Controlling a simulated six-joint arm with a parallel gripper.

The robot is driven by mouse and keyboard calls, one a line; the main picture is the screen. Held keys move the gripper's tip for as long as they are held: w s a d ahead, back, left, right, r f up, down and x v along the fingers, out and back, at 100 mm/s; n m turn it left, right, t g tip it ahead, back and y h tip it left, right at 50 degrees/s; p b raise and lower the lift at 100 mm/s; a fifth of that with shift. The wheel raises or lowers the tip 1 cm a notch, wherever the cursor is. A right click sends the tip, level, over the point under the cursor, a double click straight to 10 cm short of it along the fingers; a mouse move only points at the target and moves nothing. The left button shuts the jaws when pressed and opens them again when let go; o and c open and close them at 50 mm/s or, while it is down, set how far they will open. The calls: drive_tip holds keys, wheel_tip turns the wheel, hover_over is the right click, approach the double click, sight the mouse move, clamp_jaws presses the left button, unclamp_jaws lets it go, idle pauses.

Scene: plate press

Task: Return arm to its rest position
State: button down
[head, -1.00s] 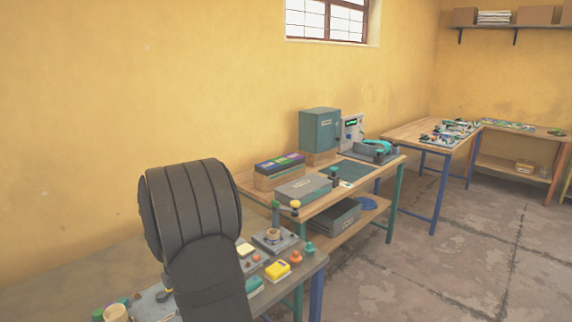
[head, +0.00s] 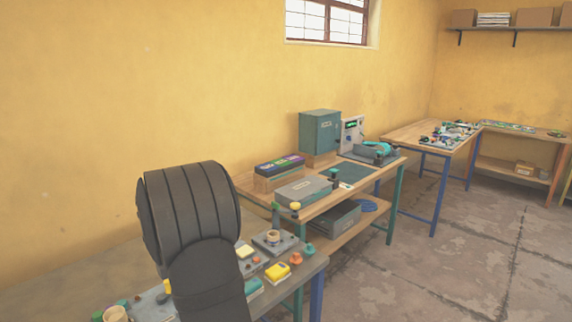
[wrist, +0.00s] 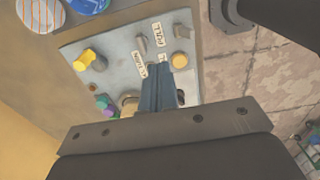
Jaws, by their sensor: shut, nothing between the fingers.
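In the wrist view my gripper (wrist: 154,68) is shut, with its two blue-grey fingers pressed together and nothing between them. It points at a grey plate (wrist: 118,50) with white labels, a yellow knob (wrist: 86,57) and small grey and brown parts. The gap between fingertips and plate cannot be judged. In the head view my dark arm link stands over the near bench, and my gripper is hidden.
The near bench (head: 312,268) holds a yellow block (head: 278,271), orange and teal knobs, and a fixture with a round cup (head: 273,237). Behind it, another bench carries a grey box (head: 303,190) and a teal cabinet (head: 319,131). The floor at right is clear.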

wheel_tip(320, 180, up, 7)
drive_tip(key=w+d+g, duration=0.2)
drive_tip(key=shift+w+d+y, duration=0.25)
drive_tip(key=shift+y, duration=0.15)
drive_tip(key=c, duration=2.1)
unclamp_jaws()
drive_tip(key=o, duration=1.1)
drive_tip(key=shift+c, duration=0.2)
drive_tip(key=o, duration=0.4)
drive_tip(key=shift+s+a+r, duration=0.1)
drive_tip(key=shift+s+a, duration=0.1)
drive_tip(key=shift+a, duration=0.05)
drive_tip(key=o, duration=0.6)
drive_tip(key=s+a, duration=0.1)
drive_tip(key=a, duration=0.1)
drive_tip(key=s+a+r, duration=0.1)
drive_tip(key=s, duration=0.1)
drive_tip(key=shift+a+r, duration=0.2)
drive_tip(key=shift+a, duration=0.15)
drive_tip(key=shift+o, duration=0.2)
drive_tip(key=s+a+r+t, duration=0.2)
drive_tip(key=s+a+r, duration=0.2)
drive_tip(key=s+a, duration=0.6)
wheel_tip(320, 180, down, 10)
drive_tip(key=shift+s+d+r+h, duration=0.2)
drive_tip(key=shift+s+d+h, duration=0.2)
